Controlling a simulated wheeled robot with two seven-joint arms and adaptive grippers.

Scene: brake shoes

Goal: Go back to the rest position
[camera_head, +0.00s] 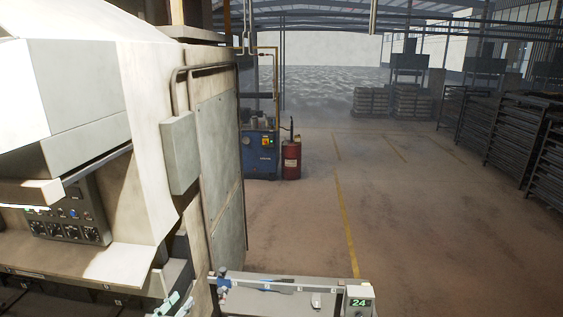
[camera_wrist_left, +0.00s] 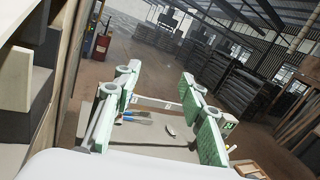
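My left gripper (camera_head: 170,303) shows small at the bottom left edge of the head view, its light green fingertips beside the large cream machine. In the left wrist view my left gripper (camera_wrist_left: 160,110) has its two green-padded fingers wide apart with nothing between them. Beyond the fingers is a grey worktable (camera_head: 290,306) with a blue-handled tool (camera_head: 272,286) and a small pale part (camera_head: 316,299) on it. The tool (camera_wrist_left: 135,117) and the pale part (camera_wrist_left: 170,129) also show in the left wrist view. My right gripper is in neither view.
The cream machine (camera_head: 135,140) with a control panel (camera_head: 70,215) fills the left. A box with a green "24" display (camera_head: 359,303) stands at the table's right. A blue unit (camera_head: 258,155) and a red drum (camera_head: 291,158) stand behind. Racks (camera_head: 515,135) line the right; the floor between is clear.

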